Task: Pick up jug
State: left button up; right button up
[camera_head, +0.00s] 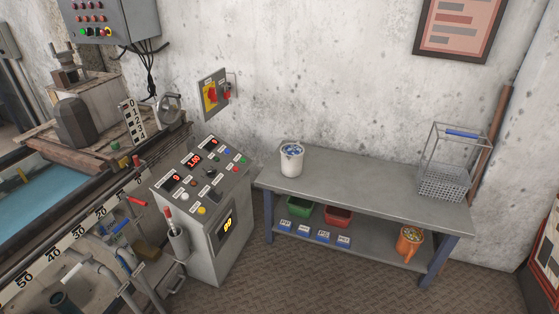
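An orange jug-like container (407,247) stands on the lower shelf of the grey bench, near its right end. Small pale and coloured pieces show in its open top. A white round container (291,165) with blue and white contents stands on the bench top near its left end. I cannot tell for certain which of the two is the jug. Neither of my grippers is in view, and nothing touches either container.
The grey bench (365,192) stands against the wall, its middle clear. A wire basket (443,184) stands at its right end. Green (299,207) and red (338,217) bins sit on the lower shelf. A control console (208,205) stands left. Open floor lies in front.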

aim_at(294, 158)
jog(key=i+l+u, duration=0.2)
jog(key=u, duration=0.2)
jog(key=i+l+u, duration=0.6)
jog(key=u, duration=0.15)
jog(key=l, duration=0.1)
